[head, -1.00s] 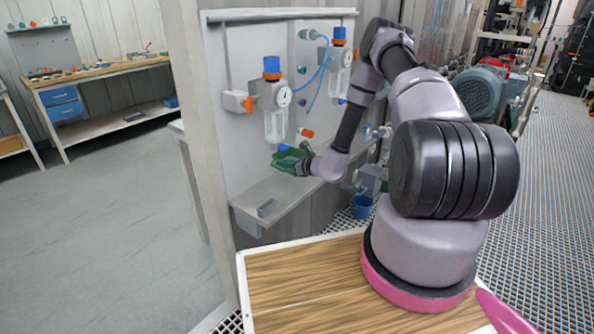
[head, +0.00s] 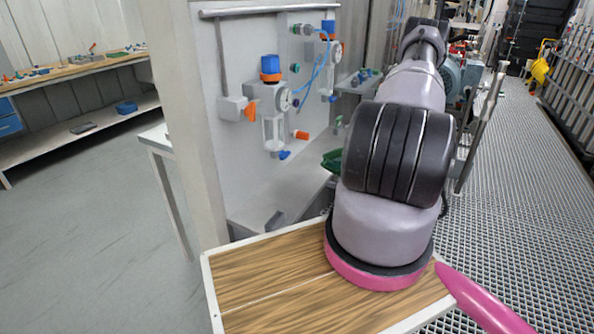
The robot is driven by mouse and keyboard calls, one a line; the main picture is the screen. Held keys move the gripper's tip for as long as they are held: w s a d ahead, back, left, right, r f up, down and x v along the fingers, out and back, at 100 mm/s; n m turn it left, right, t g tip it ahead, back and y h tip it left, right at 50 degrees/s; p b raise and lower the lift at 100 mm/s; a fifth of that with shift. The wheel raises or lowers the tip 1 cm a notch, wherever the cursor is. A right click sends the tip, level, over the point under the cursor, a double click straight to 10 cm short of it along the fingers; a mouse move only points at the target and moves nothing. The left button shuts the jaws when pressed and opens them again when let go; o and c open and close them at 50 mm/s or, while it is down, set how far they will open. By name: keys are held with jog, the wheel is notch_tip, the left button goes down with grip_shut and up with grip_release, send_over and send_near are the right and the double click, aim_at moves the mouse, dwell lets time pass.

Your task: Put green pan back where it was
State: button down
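The green pan (head: 331,160) shows as a small green piece at the left edge of my arm. The rest of it is hidden behind my arm. It appears above or near the grey shelf (head: 290,193) at the foot of the panel; I cannot tell whether it touches the shelf. My gripper is hidden behind my own arm, so its fingers and its hold on the pan cannot be seen.
The pale panel (head: 225,70) carries two blue-topped filter units, a near one (head: 272,105) and a far one (head: 328,60), with blue tubing. A grated walkway (head: 520,190) runs along the right. Open grey floor (head: 90,220) lies left, before a workbench (head: 80,68).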

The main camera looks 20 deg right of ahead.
send_over(297, 177)
notch_tip(297, 177, down, 2)
jog(key=shift+s+d+f, duration=0.1)
jog(key=shift+d+f, duration=0.05)
jog(key=shift+f, duration=0.05)
notch_tip(297, 177, down, 4)
jog(key=shift+f, duration=0.1)
jog(key=shift+a+f, duration=0.15)
jog(key=shift+a, duration=0.05)
jog(key=shift+f, duration=0.15)
jog(key=c, duration=1)
grip_release()
jog(key=shift+c, duration=0.2)
